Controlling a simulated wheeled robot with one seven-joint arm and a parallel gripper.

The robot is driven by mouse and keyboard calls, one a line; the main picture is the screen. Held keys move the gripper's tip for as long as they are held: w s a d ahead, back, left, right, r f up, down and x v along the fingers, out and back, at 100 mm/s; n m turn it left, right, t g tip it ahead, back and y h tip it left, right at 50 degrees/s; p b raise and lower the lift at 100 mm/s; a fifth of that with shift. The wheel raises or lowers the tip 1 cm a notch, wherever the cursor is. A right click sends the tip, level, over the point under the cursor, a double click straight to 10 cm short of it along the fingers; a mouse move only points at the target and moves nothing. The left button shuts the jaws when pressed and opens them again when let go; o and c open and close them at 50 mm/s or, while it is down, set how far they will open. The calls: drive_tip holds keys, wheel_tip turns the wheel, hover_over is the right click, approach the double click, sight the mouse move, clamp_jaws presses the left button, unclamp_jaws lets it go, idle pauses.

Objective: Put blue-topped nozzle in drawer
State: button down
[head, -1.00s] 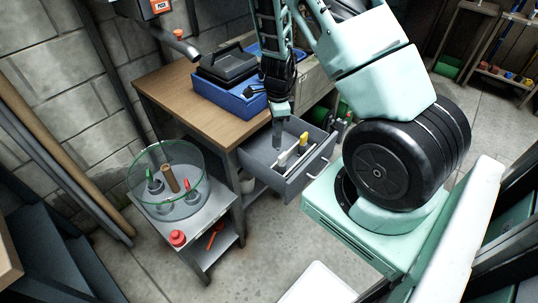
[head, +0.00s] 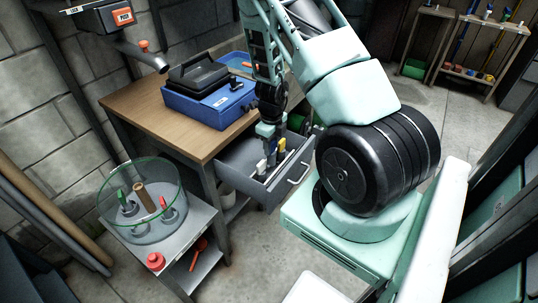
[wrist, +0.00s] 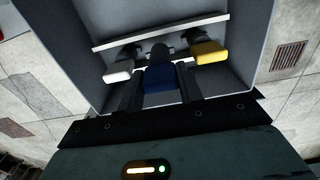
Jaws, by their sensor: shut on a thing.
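The grey drawer (head: 252,186) is pulled open from the wooden bench. My gripper (head: 268,145) points down into it, and in the wrist view (wrist: 161,88) its fingers are shut on the blue-topped nozzle (wrist: 160,78). The blue top shows between the fingers, and the grey body reaches away into the drawer (wrist: 215,105). A white-topped nozzle (wrist: 117,75) is on its left and a yellow-topped nozzle (wrist: 209,52) on its right, both in the drawer. Whether the held nozzle touches the drawer floor cannot be told.
A glass bowl (head: 107,207) on a small metal stand holds green-topped and red-topped nozzles and a brown cylinder. A red object (head: 155,261) lies at the stand's front corner.

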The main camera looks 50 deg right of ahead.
sight(272, 152)
drive_tip(key=shift+f+b, duration=0.3)
drive_tip(key=shift+f, duration=1.65)
drive_tip(key=shift+f, duration=0.1)
drive_tip(key=c, duration=1.2)
unclamp_jaws()
